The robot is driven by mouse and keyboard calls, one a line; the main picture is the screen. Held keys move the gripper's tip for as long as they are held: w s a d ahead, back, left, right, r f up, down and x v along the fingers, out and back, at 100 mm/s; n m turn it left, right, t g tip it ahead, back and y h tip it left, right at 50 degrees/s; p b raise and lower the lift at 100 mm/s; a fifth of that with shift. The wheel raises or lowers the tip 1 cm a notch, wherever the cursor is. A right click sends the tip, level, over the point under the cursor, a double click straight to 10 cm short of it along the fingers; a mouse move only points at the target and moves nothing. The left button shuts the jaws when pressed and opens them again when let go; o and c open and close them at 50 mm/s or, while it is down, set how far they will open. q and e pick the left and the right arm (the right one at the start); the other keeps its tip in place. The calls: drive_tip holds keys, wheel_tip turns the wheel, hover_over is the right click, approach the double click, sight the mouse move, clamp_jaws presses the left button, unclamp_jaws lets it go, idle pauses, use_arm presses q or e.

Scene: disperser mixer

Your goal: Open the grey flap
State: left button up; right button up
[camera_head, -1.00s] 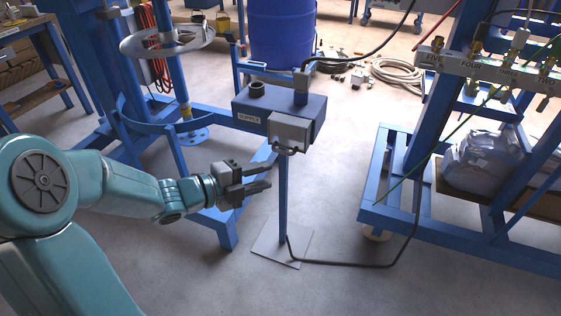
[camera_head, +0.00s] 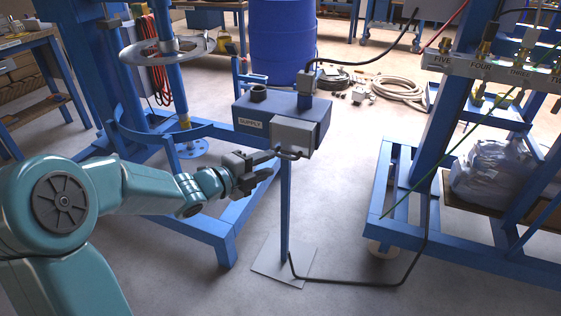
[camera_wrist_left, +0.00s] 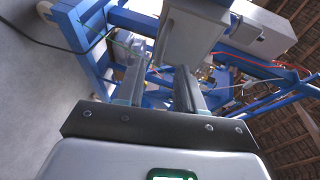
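The grey flap (camera_head: 293,135) is on the front of the blue supply box (camera_head: 262,113), which stands on a blue post. It hangs closed, with a dark handle (camera_head: 293,154) at its lower edge. My left gripper (camera_head: 270,166) is just below and left of the flap, fingers apart and empty. Its upper fingertip overlaps the flap's lower left edge in the head view; I cannot tell whether it touches. In the left wrist view a large grey face, apparently the flap (camera_wrist_left: 190,35), is just beyond the open fingers (camera_wrist_left: 160,78). My right gripper is out of view.
The post's base plate (camera_head: 284,262) stands on the floor, with a black cable running right from it. A blue mixer stand (camera_head: 170,205) is behind my left arm. A blue drum (camera_head: 282,40) is behind.

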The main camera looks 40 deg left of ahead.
sight(283, 157)
use_arm(q)
drive_tip(key=x, duration=0.6)
drive_tip(key=shift+a, duration=0.1)
clamp_jaws()
